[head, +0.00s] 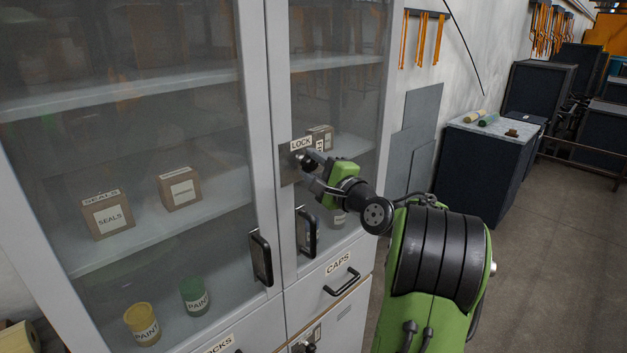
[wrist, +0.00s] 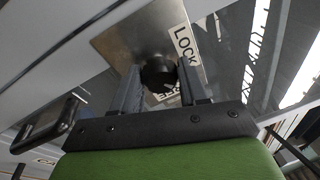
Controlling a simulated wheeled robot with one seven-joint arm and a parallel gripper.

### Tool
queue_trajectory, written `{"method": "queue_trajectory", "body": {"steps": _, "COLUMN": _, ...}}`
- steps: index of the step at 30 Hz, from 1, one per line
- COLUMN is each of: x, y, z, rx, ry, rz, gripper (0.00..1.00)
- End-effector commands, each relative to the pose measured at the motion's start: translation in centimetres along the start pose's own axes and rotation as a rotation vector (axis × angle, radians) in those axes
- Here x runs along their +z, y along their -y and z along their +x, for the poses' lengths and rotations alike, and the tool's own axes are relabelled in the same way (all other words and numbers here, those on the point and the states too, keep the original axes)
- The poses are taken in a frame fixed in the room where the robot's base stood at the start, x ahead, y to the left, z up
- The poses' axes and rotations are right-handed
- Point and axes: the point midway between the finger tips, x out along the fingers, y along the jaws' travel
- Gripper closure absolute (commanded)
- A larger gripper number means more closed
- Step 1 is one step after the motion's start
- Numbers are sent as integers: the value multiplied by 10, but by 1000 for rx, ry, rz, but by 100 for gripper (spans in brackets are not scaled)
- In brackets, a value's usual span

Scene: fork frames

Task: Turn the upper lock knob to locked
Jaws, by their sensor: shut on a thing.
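The upper lock knob (wrist: 158,75) is a dark round knob on a metal plate (wrist: 120,42) with a "LOCK" label (wrist: 184,45). In the head view the plate (head: 288,165) sits on the right cabinet door's left frame, above the door handles. My gripper (wrist: 158,80) is at the knob, with one finger on each side of it, shut on it. In the head view my gripper (head: 308,163) reaches the plate from the right and covers most of the knob. Another label below the knob is partly hidden, so I cannot read the knob's setting.
Two black door handles (head: 261,258) (head: 307,232) stick out below the lock. A "CAPS" drawer (head: 338,277) and a lower knob (head: 306,346) are further down. Boxes and paint jars stand behind the glass. Open floor (head: 550,240) lies to the right.

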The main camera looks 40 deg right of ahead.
Motion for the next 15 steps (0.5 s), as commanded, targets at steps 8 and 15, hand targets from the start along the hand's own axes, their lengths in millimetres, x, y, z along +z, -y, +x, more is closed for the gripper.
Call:
{"method": "queue_trajectory", "body": {"steps": 8, "x": -1, "y": -6, "z": 0, "rx": -28, "ry": 35, "rz": -260, "gripper": 87}}
{"method": "queue_trajectory", "body": {"steps": 15, "x": -2, "y": -6, "z": 0, "rx": -49, "ry": 63, "rz": -483, "gripper": 87}}
